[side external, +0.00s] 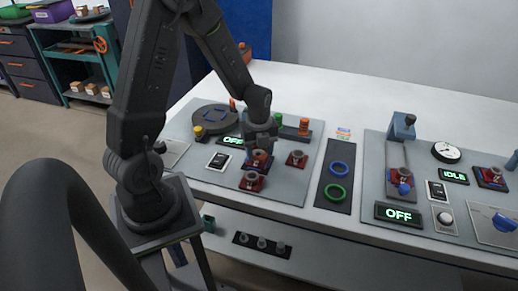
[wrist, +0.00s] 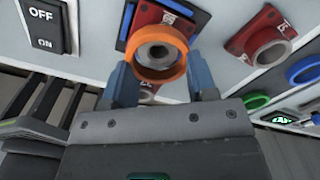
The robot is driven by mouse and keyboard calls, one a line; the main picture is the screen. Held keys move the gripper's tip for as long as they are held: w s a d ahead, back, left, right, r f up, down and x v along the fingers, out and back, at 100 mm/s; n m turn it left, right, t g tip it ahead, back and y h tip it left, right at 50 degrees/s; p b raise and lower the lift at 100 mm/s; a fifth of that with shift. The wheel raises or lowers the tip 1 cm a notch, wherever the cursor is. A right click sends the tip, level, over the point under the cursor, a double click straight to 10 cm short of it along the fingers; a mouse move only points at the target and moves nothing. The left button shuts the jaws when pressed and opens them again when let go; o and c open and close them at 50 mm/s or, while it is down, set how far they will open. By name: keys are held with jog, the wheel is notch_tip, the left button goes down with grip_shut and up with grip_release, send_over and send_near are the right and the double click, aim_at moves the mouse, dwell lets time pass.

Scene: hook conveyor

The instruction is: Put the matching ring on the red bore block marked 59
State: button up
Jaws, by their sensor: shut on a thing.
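My gripper (wrist: 163,84), with blue fingers, is shut on an orange ring (wrist: 174,72). The ring is in line with the grey bore of a red block (wrist: 150,15), which shows through its opening. I cannot tell whether the ring is seated or just above the block. In the side view my gripper (side external: 261,148) is over this block (side external: 260,166) on the left panel. Two more red blocks stand nearby, one to the right (side external: 297,159) and one in front (side external: 252,182). The block marks are too small to read.
A blue ring (side external: 339,169) and a green ring (side external: 336,193) lie on a dark strip right of the panel. A dark disc (side external: 210,117), a yellow button (side external: 198,132) and a switch (side external: 219,161) are left of my gripper. A blue-topped post (side external: 403,126) stands on the right panel.

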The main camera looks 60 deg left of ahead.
jog(key=shift+f, duration=1.15)
dwell(4.6)
dwell(0.3)
jog(key=o, duration=1.3)
jog(key=shift+r, duration=3.5)
